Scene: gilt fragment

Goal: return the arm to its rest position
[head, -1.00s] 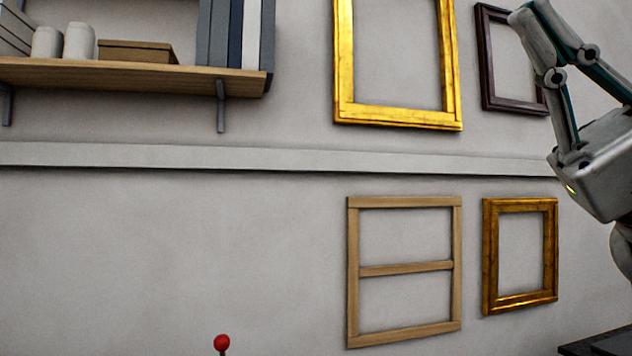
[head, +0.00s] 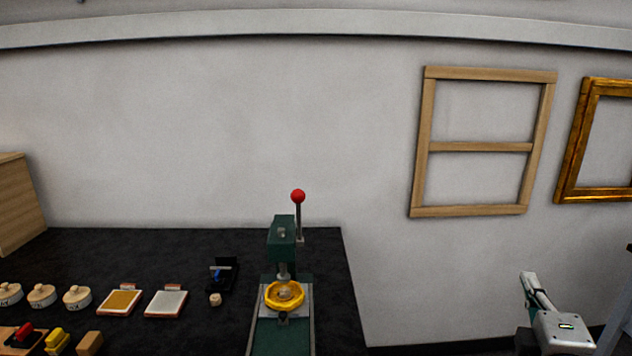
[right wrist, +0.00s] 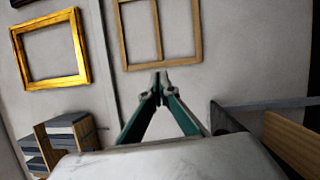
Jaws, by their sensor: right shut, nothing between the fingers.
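My right gripper (head: 528,277) is low at the right of the head view, its white and grey body in front of the wall, right of the dark worktop (head: 190,255). It is apart from the worktop and touches nothing I can see. In the right wrist view its green-grey fingers (right wrist: 160,80) meet at the tips with nothing between them. The rest of my right arm is largely out of the head view. My left gripper is in neither view.
A green press (head: 283,235) with a red-knobbed lever (head: 298,196) and a yellow ring (head: 284,295) stands near the worktop's right edge. Lidded pots (head: 42,295) and small pads (head: 166,304) lie left. A wooden frame (head: 480,147) and gilt frame (head: 572,150) hang on the wall.

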